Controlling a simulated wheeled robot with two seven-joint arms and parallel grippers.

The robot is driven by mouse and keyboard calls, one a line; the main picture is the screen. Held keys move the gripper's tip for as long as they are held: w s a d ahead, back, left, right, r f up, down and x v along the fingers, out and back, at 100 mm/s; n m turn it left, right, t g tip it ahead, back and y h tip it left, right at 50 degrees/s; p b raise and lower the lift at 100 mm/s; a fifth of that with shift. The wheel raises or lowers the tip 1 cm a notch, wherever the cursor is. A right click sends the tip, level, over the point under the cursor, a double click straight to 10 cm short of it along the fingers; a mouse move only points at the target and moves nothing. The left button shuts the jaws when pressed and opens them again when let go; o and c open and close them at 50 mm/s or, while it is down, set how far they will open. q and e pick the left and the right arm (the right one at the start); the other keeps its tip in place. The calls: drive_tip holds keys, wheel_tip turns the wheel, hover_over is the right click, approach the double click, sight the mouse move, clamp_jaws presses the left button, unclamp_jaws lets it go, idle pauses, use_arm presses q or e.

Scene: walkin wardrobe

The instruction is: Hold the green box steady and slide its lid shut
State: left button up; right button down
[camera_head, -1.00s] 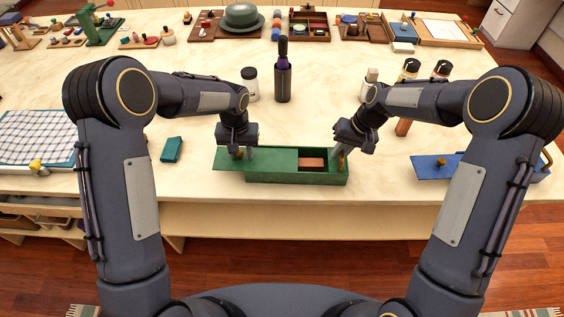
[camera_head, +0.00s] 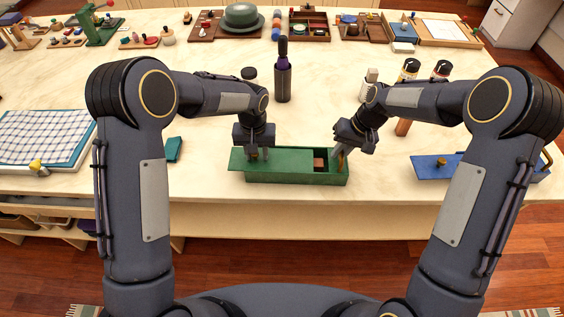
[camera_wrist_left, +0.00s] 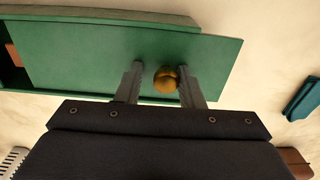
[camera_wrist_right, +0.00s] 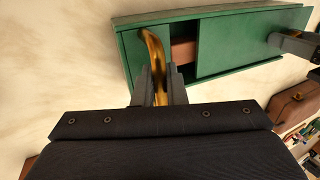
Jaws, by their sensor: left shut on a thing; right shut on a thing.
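The green box (camera_head: 290,180) stands on the table in front of me. Its green lid (camera_head: 283,159) covers most of it and sticks out past its left end. A gap at the right end shows part of a reddish-brown block (camera_head: 319,164) inside. My left gripper (camera_head: 257,155) is at the lid's left part, its fingers around the brass knob (camera_wrist_left: 167,80). My right gripper (camera_head: 342,157) is shut on the curved brass handle (camera_wrist_right: 155,55) at the box's right end, which also shows in the right wrist view.
A blue box with a lid (camera_head: 434,167) lies to the right. A small teal block (camera_head: 174,149) lies to the left. A dark bottle (camera_head: 283,78) and a jar stand behind the box.

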sight(272, 160)
use_arm(q)
drive_tip(key=shift+s+d+f, duration=0.1)
drive_tip(key=shift+d+f, duration=0.1)
drive_tip(key=shift+d, duration=0.5)
drive_tip(key=shift+s+d+f, duration=0.1)
drive_tip(key=shift+d+f, duration=0.05)
drive_tip(key=shift+d, duration=0.5)
drive_tip(key=shift+s+d+f, duration=0.1)
drive_tip(key=shift+d+f, duration=0.1)
drive_tip(key=shift+d, duration=0.5)
use_arm(e)
drive_tip(key=shift+w+r, duration=0.1)
use_arm(q)
drive_tip(key=o, duration=0.6)
drive_tip(key=shift+w, duration=0.1)
drive_tip(key=shift+c, duration=0.2)
drive_tip(key=shift+r, duration=0.15)
drive_tip(key=shift+w+r, duration=0.15)
drive_tip(key=shift+r, duration=0.35)
use_arm(e)
drive_tip(key=shift+w, duration=0.15)
use_arm(q)
drive_tip(key=shift+d+r, duration=0.15)
drive_tip(key=shift+r, duration=0.65)
drive_tip(key=shift+d+r, duration=0.1)
drive_tip(key=shift+r, duration=2.2)
